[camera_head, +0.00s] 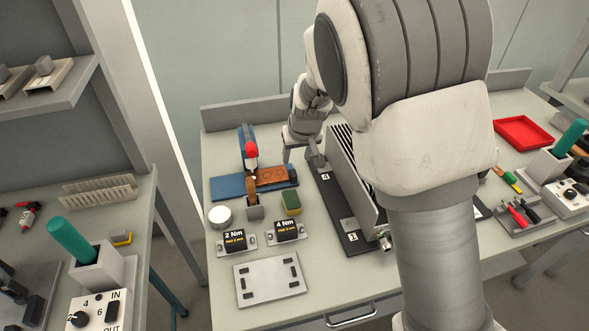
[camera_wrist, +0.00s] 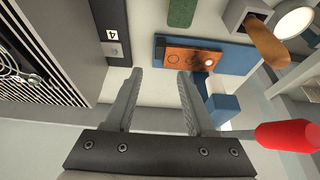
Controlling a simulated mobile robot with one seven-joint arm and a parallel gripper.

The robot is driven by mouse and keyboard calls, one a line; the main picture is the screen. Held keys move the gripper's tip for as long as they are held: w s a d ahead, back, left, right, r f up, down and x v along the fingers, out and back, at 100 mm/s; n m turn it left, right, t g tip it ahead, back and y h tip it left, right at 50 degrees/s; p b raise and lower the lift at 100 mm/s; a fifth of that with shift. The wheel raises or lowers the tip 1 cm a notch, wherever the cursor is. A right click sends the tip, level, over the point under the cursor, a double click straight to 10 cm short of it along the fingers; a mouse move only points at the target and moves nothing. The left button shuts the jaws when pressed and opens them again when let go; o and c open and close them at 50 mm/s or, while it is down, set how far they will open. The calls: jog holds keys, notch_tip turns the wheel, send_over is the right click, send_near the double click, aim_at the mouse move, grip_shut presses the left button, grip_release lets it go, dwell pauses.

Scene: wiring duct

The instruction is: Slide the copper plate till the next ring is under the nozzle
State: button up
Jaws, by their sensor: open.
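The copper plate (camera_head: 275,175) lies on a blue base (camera_head: 226,187), with dark rings on its face. In the wrist view the plate (camera_wrist: 182,68) shows rings and a bright spot towards its right end. A blue stand with a red knob (camera_head: 251,149) rises over the base; the knob is large at the right of the wrist view (camera_wrist: 287,136). The nozzle tip and the ring beneath it cannot be made out clearly. My gripper (camera_wrist: 160,75) is open and empty, its fingertips short of the plate's near edge.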

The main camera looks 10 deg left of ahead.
aim_at(293, 172)
jog(key=x, duration=1)
jog(key=shift+b, duration=0.3)
grip_shut()
dwell(0.9)
